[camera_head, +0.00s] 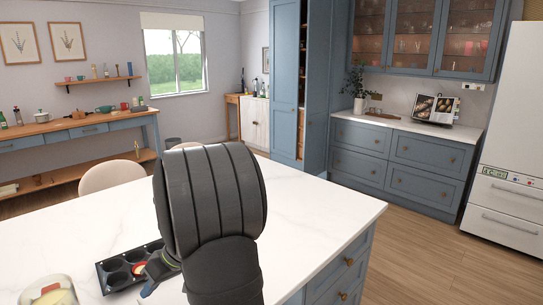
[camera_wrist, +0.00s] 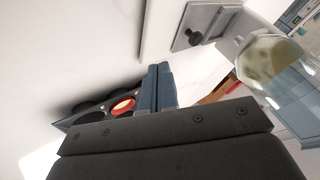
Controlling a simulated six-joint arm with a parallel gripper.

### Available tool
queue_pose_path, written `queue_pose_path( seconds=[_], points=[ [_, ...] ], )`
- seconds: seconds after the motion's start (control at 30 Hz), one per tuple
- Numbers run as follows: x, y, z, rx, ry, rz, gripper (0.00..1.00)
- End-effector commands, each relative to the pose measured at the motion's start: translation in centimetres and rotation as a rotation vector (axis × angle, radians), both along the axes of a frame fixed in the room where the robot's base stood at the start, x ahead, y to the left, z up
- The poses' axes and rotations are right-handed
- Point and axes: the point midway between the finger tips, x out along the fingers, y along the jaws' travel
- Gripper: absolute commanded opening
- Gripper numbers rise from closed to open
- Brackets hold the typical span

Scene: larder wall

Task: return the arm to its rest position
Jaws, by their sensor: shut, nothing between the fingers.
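My arm's dark, ribbed link fills the middle of the head view and hides part of the island behind it. My gripper (camera_wrist: 159,72) shows in the wrist view with its two blue-grey fingers pressed together, shut and empty. In the head view only a part of the wrist end shows, beside the dark tray. The dark muffin tray (camera_head: 108,281) lies on the white worktop (camera_head: 315,208). It also shows in the wrist view (camera_wrist: 72,121), beside the fingers. A round red and cream item (camera_wrist: 123,104) sits in one of its cups.
A glass jar with pale contents (camera_head: 48,291) stands at the head view's lower left. A grey plate (camera_wrist: 205,26) shows at the wrist view's top. A pale chair (camera_head: 112,174) stands behind the island. The worktop to the right of my arm is clear.

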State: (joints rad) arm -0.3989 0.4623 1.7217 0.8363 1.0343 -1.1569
Motion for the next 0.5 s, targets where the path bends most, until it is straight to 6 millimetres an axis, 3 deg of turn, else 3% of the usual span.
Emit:
queue_pose_path(
  seconds=[0.23,0.5],
  points=[
    [-0.9,3.2,-4.0,-0.001,0.002,0.002,0.0],
    [-4.6,6.2,-3.6,0.001,0.0,0.006,0.0]
  ],
)
